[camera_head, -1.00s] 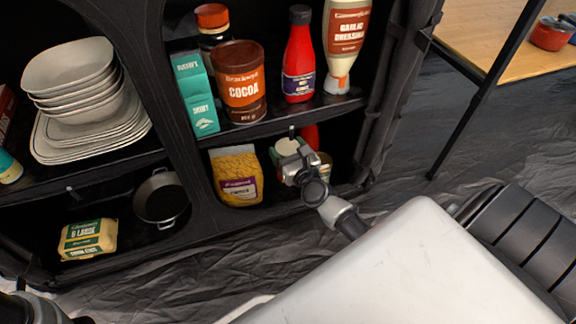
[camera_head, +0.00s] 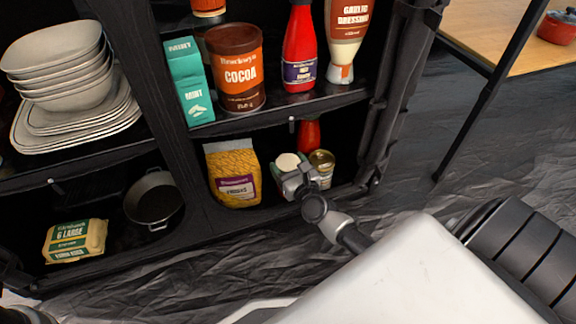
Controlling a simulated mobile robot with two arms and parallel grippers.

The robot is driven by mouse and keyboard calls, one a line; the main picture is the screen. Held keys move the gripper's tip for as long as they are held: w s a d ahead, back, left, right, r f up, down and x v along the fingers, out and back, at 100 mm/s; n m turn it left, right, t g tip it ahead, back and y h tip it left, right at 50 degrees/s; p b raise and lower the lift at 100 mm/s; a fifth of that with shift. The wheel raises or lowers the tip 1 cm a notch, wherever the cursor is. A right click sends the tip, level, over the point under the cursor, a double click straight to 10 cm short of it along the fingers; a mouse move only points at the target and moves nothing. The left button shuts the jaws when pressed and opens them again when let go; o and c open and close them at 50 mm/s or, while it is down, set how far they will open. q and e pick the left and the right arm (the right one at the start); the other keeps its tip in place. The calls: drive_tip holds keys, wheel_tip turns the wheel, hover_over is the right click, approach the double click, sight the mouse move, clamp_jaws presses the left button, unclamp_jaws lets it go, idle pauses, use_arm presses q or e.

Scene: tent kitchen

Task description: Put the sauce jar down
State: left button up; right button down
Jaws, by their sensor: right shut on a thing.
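The sauce jar (camera_head: 287,161), with a pale lid and a greenish side, is in the lower right compartment of the black shelf unit (camera_head: 190,235). My right gripper (camera_head: 299,181) is shut on it from the front and hides much of its side. The jar looks upright and low, near the compartment floor; its base is hidden, so I cannot tell whether it touches. Of my left arm only a grey part shows in the bottom left corner; its fingers are not in view.
A yellow pasta bag (camera_head: 232,176) stands left of the jar. A can (camera_head: 322,164) and a red bottle (camera_head: 309,134) stand close on its right and behind. The shelf above holds the cocoa tin (camera_head: 236,72), a mint box (camera_head: 189,82) and sauce bottles (camera_head: 300,50).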

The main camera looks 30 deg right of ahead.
drive_tip(key=shift+f, duration=0.1)
drive_tip(key=shift+c, duration=1.5)
unclamp_jaws()
drive_tip(key=shift+r, duration=0.25)
drive_tip(key=s+a+p, duration=0.1)
drive_tip(key=s+p, duration=0.2)
drive_tip(key=s, duration=0.9)
drive_tip(key=shift+a, duration=0.15)
drive_tip(key=shift+p, duration=0.3)
